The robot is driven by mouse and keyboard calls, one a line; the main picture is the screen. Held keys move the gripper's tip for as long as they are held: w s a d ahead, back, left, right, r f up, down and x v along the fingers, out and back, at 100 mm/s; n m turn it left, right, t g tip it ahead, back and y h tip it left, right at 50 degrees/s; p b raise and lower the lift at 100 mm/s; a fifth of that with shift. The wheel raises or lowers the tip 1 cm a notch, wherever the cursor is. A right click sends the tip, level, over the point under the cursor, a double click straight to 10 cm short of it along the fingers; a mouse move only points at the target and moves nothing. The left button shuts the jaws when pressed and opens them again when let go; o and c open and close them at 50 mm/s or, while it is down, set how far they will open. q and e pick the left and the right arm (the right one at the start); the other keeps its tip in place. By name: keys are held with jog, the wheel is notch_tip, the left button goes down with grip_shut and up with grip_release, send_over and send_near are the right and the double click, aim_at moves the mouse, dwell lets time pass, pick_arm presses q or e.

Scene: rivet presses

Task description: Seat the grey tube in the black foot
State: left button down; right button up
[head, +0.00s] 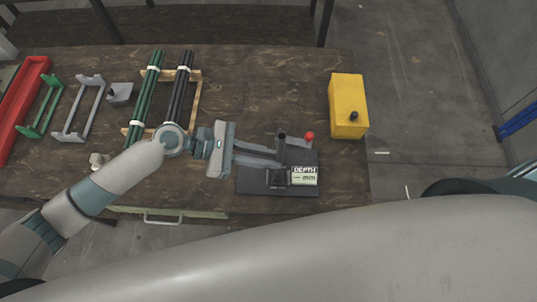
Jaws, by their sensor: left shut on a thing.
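My left gripper (279,158) reaches in from the left with its two fingers pointing right, over a black base plate. It is shut on the grey tube (281,146), a dark, short upright piece at the fingertips. The black foot (278,178) appears as a small dark block on the plate, just below the fingertips in the picture. The fingers partly cover the area between tube and foot, so I cannot tell whether they touch. My right gripper is not in view.
A red knob (309,136) and a "DEPTH" label (304,176) are beside the fingertips. A yellow box (347,105) stands to the right. Green rods (145,100) and black rods (179,95) lie on a wooden rack (197,100). The tabletop (255,85) behind the gripper is clear.

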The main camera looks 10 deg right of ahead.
pick_arm(q)
jog(key=shift+f+b, duration=0.3)
jog(key=shift+f, duration=0.5)
jog(key=c, duration=1.6)
grip_release()
jog(key=shift+c, duration=0.2)
jog(key=shift+a, duration=0.1)
jog(key=b+v, duration=0.5)
jog(key=v, duration=1.2)
jog(key=shift+r, duration=0.15)
jog(key=shift+s, duration=0.1)
